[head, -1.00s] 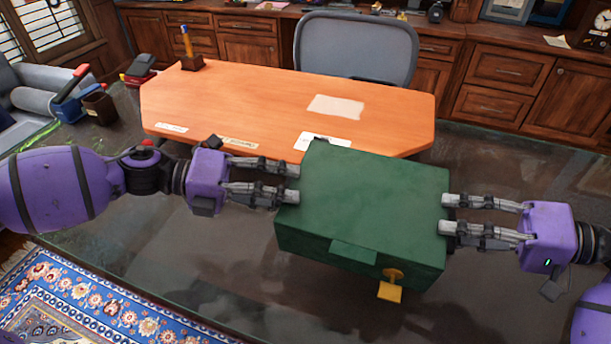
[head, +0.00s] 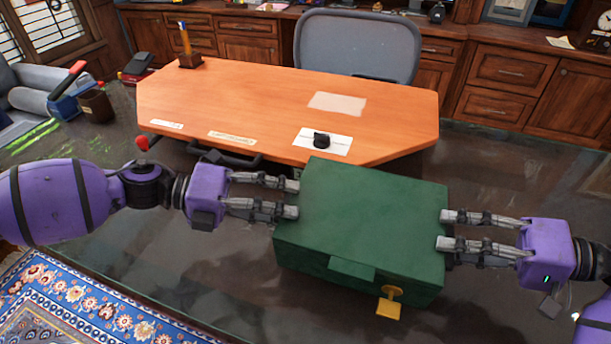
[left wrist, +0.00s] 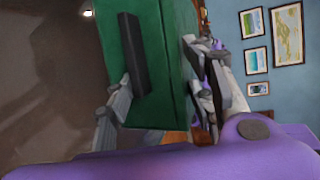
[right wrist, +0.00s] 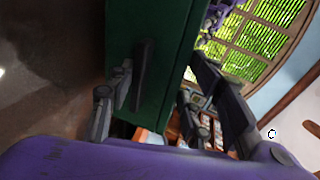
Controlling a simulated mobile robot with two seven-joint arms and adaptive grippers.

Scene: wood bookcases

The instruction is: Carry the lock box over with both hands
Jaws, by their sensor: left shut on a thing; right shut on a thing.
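The green lock box (head: 365,215) is held between my two grippers in the head view, with a yellow padlock (head: 388,303) hanging at its front. My left gripper (head: 292,198) is shut on its left side, and my right gripper (head: 446,230) is shut on its right side. In the left wrist view the fingers (left wrist: 160,95) straddle a dark side handle (left wrist: 132,50) on the box (left wrist: 170,60). In the right wrist view the fingers (right wrist: 155,85) are similarly around a dark handle (right wrist: 142,70). The box looks about level and its underside is hidden.
A patterned rug (head: 70,305) lies at lower left.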

